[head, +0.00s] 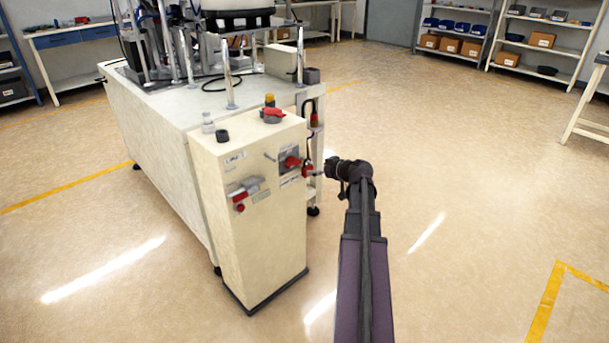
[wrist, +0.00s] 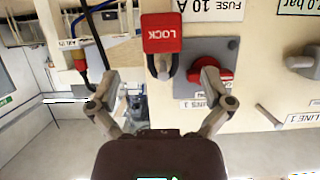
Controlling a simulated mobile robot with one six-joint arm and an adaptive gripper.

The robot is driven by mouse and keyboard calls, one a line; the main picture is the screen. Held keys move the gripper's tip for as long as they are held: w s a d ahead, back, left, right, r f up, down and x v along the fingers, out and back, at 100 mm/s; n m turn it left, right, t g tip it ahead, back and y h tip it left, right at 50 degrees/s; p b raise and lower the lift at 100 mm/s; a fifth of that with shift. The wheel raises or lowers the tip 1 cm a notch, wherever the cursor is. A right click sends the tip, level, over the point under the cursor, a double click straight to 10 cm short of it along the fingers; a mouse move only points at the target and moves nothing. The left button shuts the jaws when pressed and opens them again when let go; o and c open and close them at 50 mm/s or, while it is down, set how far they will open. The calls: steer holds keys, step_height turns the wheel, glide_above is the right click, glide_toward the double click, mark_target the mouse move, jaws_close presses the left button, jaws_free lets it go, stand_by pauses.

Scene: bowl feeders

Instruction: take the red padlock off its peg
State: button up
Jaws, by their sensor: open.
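The red padlock (wrist: 162,27), marked LOCK, shows at the top middle of the wrist view. Its dark shackle loops around a light peg (wrist: 163,70) on the cream cabinet's face. My gripper (wrist: 160,84) is open, with one finger to the left and one to the right of the shackle, not closed on it. The right finger overlaps a red rotary switch (wrist: 213,74) on a grey plate in the picture; I cannot tell whether they touch. In the head view my gripper (head: 319,172) is at the cabinet's right side, by the small red padlock (head: 307,170).
The cream cabinet (head: 240,200) stands at the front of the feeder bench (head: 165,107). A grey knob (wrist: 300,62) and a short peg (wrist: 269,115) stick out right of the switch in the wrist view. The floor right of my arm is clear.

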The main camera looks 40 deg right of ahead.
mark_target(309, 167)
steer(key=shift+w+f, duration=0.1)
steer(key=shift+w, duration=0.2)
steer(key=shift+b+x, duration=1)
steer(key=shift+x, duration=1.6)
steer(key=shift+a, duration=0.1)
steer(key=shift+c, duration=0.2)
steer(key=c, duration=1.2)
